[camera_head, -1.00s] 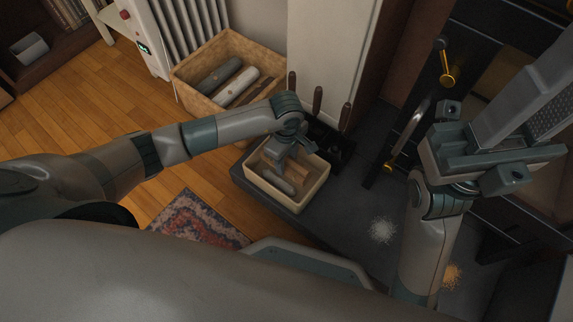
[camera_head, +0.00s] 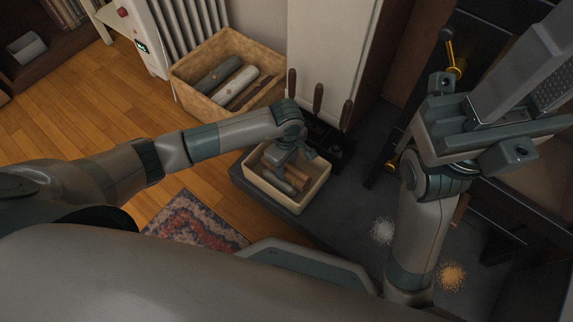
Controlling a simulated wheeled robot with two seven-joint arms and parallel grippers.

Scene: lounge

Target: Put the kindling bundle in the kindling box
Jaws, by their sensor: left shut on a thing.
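The kindling box (camera_head: 309,199) is a small cream open box on the dark hearth, in the middle of the head view. My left gripper (camera_head: 287,183) reaches down inside it and is shut on the kindling bundle (camera_head: 299,178), brown sticks lying low within the walls. The gripper hides part of the bundle, and I cannot tell whether it touches the box floor. My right gripper (camera_head: 500,130) is large and close at the upper right, in front of the dark stove. I cannot see its jaws clearly enough to tell their state.
A larger wooden crate (camera_head: 186,94) with several logs stands behind, beside the radiator (camera_head: 185,35). Upright dark-handled tools (camera_head: 318,100) stand just behind the kindling box. White (camera_head: 382,230) and orange (camera_head: 452,277) piles lie on the hearth. A patterned rug (camera_head: 190,221) is at front left.

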